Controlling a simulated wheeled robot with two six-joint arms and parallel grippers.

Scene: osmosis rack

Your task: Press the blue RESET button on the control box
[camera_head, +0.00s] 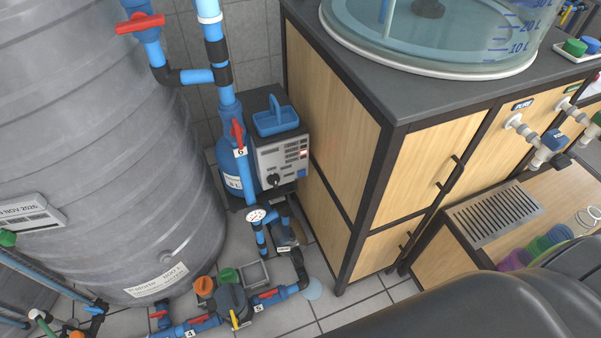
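The control box (284,160) is a grey panel with a black knob, small rows of marks and a small red patch at its right side. It faces the front right, between the blue pipes and the wooden cabinet. A blue basket (275,120) with a handle sits on the dark top just above the panel. Neither of my grippers is in view.
A large grey tank (110,150) fills the left. A blue pipe with a red valve handle (238,136) stands just left of the panel. The wooden cabinet (335,120) stands close on its right. Low pipes and valves (200,325) cross the tiled floor in front.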

